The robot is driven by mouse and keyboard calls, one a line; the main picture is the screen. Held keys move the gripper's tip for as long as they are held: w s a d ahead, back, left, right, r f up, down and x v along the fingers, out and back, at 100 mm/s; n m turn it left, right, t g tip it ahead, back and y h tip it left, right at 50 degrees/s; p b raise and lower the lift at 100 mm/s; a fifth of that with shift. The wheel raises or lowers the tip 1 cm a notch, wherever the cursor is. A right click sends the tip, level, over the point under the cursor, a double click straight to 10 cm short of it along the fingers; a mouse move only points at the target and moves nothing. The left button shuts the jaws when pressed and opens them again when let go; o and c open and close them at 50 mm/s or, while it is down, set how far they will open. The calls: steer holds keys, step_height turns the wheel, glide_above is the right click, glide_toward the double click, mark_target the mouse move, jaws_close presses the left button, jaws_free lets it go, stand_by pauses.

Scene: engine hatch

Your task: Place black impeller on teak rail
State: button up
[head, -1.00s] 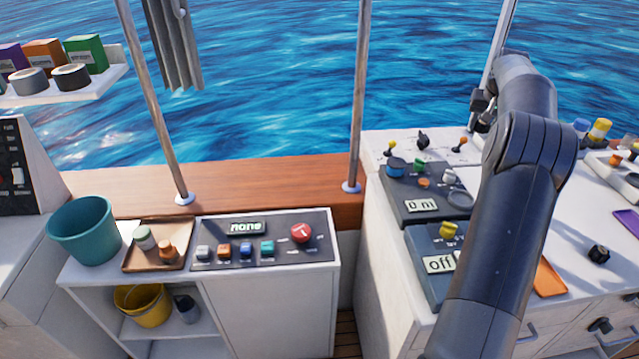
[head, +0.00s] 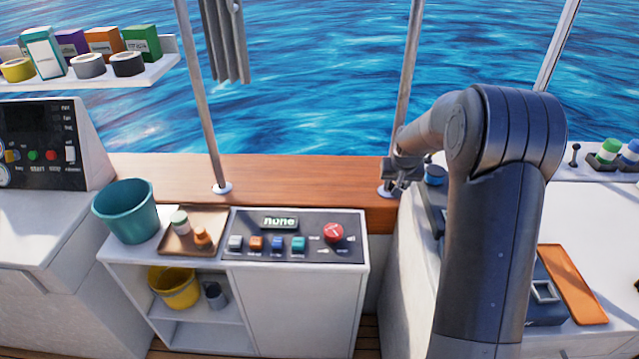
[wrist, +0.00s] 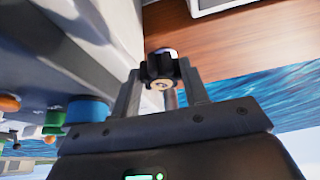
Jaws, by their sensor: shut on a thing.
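The black impeller (wrist: 162,68) is between the fingers of my gripper (wrist: 160,90) in the wrist view, its lobed rim and pale hub showing. My gripper is shut on it. In the head view my gripper (head: 388,184) is at the right part of the teak rail (head: 300,178), close to the base of a metal post. The impeller cannot be made out clearly there. The teak rail also fills the upper right of the wrist view (wrist: 245,45). I cannot tell the height of the impeller over the rail.
Metal posts (head: 205,100) rise from the rail, one (head: 412,80) right by my gripper. A control panel (head: 290,236), a tray (head: 175,243) and a teal bucket (head: 127,212) stand in front. The rail between the posts is clear.

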steer(key=s+a+f, duration=0.5)
steer(key=s+f, duration=0.4)
steer(key=s, duration=0.1)
step_height(320, 180, up, 4)
steer(key=n+y, duration=0.3)
steer(key=n, duration=0.3)
glide_above(346, 191)
steer(key=s, duration=0.1)
steer(key=shift+g, duration=0.4)
steer(key=f, duration=1)
steer(key=shift+d, duration=0.25)
steer(key=o, duration=1)
steer(key=shift+f, duration=0.1)
